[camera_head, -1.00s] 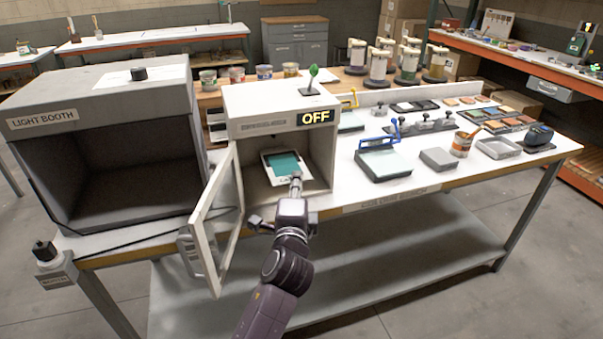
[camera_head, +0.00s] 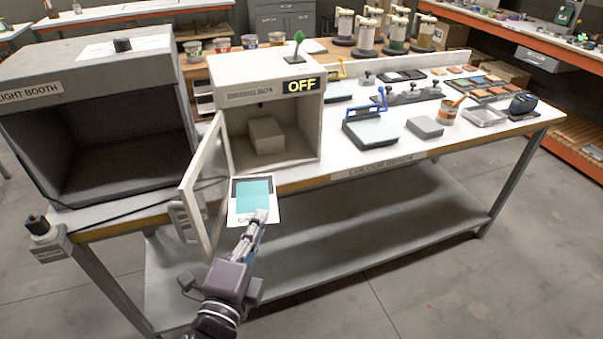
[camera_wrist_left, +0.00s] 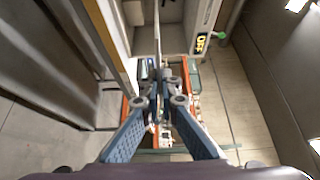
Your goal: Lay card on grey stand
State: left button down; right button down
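The card (camera_head: 252,192), white with a teal patch, is in the air in front of the open drying box. My left gripper (camera_head: 259,216) is shut on its near edge. In the left wrist view the fingers (camera_wrist_left: 158,100) meet on the card (camera_wrist_left: 157,42), which shows nearly edge-on. A low grey block (camera_head: 425,127), which looks like the grey stand, sits on the table to the right, its top bare. My left gripper is well left of it and nearer to me. My right gripper is not in view.
The drying box (camera_head: 222,75), marked OFF, has its door (camera_head: 203,190) swung out just left of the card. A pale block (camera_head: 266,135) stands inside. A blue-handled device (camera_head: 370,130), a tin (camera_head: 448,111) and a grey tray (camera_head: 485,116) stand near the grey block.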

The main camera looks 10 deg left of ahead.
aim_at(428, 126)
jog(key=i+l+z, duration=0.1)
jog(key=l, duration=0.4)
jog(key=i+l+z, duration=0.1)
jog(key=i+l, duration=0.2)
jog(key=l, duration=0.15)
jog(key=i+l+z, duration=0.1)
jog(key=i+l, duration=0.15)
jog(key=l, duration=0.2)
jog(key=i+l+z, duration=0.1)
jog(key=i+l, duration=0.15)
jog(key=l, duration=0.2)
jog(key=i+l+z, duration=0.1)
jog(key=i+l, duration=0.15)
jog(key=l, duration=0.15)
